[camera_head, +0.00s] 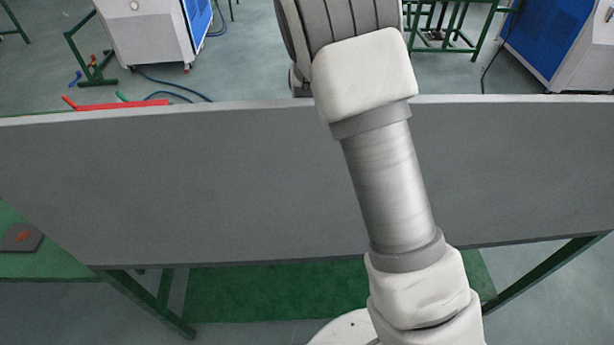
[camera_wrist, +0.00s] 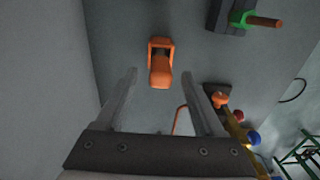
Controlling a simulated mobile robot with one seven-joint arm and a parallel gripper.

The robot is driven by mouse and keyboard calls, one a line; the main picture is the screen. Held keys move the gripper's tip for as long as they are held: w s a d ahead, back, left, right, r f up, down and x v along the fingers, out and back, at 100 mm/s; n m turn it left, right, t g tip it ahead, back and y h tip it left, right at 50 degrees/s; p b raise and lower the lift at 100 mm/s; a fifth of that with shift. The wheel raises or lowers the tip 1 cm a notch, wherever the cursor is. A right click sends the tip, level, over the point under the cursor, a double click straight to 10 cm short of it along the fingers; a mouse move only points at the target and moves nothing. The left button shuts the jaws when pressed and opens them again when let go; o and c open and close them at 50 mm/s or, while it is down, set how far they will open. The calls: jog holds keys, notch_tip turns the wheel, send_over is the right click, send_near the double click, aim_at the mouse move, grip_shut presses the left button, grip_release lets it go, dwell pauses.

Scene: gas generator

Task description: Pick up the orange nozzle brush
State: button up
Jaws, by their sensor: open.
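In the wrist view, a short orange thing (camera_wrist: 160,72) with a dark part near its far end lies on a grey surface (camera_wrist: 115,25). It may be the orange nozzle brush; I cannot make out bristles. My gripper (camera_wrist: 160,80) is open, with a finger to each side of the orange thing in the picture. Nothing is held, and I cannot tell the height gap. A second, smaller orange piece (camera_wrist: 219,98) shows beside the right finger. A thin bent orange line (camera_wrist: 177,118) shows between the fingers. In the head view my arm hides the gripper.
In the wrist view, a dark block with a green part and brown handle (camera_wrist: 262,21) lies upper right. Yellow, blue and red pieces (camera_wrist: 252,137) lie right. In the head view, red tools (camera_head: 122,105) lie beyond the grey panel (camera_head: 200,180); white-and-blue machines (camera_head: 155,30) stand behind.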

jog(key=shift+f+p, duration=0.4)
jog(key=shift+f, duration=2.35)
jog(key=shift+c, duration=0.2)
grip_shut()
